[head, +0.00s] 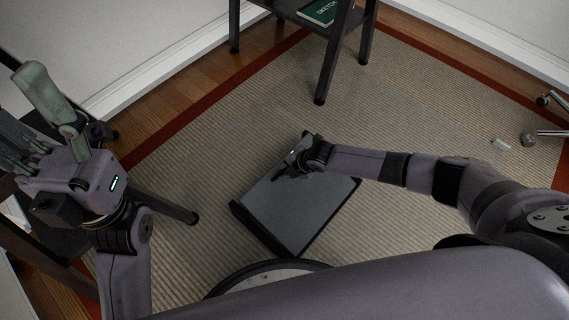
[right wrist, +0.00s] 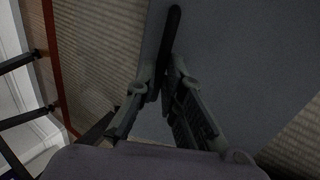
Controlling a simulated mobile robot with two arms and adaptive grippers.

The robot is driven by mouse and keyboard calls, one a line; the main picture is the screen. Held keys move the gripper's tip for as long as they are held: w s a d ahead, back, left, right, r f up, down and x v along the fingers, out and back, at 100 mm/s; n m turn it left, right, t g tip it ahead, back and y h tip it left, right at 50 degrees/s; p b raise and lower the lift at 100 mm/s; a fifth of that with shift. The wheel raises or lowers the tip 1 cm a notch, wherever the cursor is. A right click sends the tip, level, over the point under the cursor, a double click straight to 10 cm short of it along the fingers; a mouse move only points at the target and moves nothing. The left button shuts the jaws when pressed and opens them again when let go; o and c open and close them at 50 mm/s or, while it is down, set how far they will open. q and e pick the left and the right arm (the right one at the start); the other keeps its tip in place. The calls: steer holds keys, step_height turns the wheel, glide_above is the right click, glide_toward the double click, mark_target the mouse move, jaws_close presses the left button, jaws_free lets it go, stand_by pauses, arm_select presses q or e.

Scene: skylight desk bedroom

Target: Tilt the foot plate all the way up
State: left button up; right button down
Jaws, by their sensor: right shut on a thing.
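The foot plate (head: 305,208) is a flat grey panel with a dark frame, standing on the rug below the middle of the head view. Its grey surface also fills much of the right wrist view (right wrist: 250,60). How far it is tilted is hard to tell. My right gripper (head: 292,168) is at the plate's upper part. In the right wrist view its fingers are shut on a slim dark bar (right wrist: 172,35) at the plate.
A dark small table (head: 322,62) with a green book (head: 320,12) stands behind the plate. A wheeled chair base (head: 530,138) is at the right. Woven rug (head: 420,95) lies bare around the plate.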

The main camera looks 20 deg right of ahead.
steer(key=shift+s, duration=0.1)
steer(key=c, duration=1.7)
jaws_free()
steer(key=v, duration=1.2)
